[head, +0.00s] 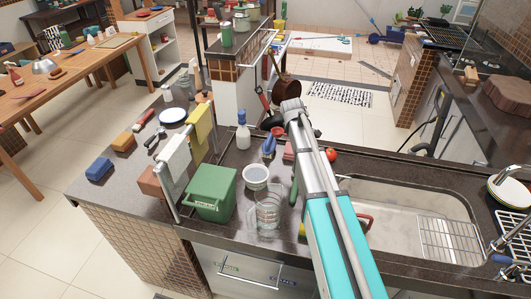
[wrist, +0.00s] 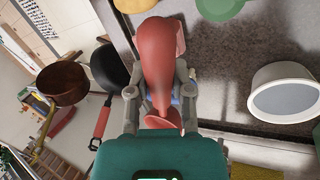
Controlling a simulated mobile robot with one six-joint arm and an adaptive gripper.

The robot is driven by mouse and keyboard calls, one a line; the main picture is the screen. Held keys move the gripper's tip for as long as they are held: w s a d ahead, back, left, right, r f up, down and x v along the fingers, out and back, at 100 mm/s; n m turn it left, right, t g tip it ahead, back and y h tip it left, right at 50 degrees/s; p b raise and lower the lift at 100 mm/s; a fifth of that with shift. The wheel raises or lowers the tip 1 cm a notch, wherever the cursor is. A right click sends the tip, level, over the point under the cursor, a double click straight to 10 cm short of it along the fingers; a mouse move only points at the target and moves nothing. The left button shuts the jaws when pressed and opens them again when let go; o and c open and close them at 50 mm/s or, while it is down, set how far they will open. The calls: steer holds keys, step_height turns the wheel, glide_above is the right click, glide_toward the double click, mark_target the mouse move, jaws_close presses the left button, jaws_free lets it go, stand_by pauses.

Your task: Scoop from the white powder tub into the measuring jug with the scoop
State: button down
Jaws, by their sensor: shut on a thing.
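My gripper (wrist: 158,88) is shut on a red scoop (wrist: 160,50), which stands out between the fingers in the wrist view. In the head view my arm hides most of the gripper. The white powder tub (wrist: 258,98) is at the right of the wrist view, apart from the scoop, with a pale grey-white fill level below its rim. The tub also shows in the head view (head: 256,186), on the counter left of my arm. The clear measuring jug (head: 268,213) stands upright just in front of the tub. The jug is not in the wrist view.
A green bin (head: 212,192) stands left of the jug. A spray bottle (head: 243,135) is behind the tub. A sink (head: 390,205) lies right of my arm. A black pan (wrist: 108,66) and a copper pot (wrist: 62,82) hang close by on the left of the wrist view.

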steer(key=shift+r+p, duration=2.6)
steer(key=shift+r, duration=0.3)
steer(key=shift+s, duration=0.15)
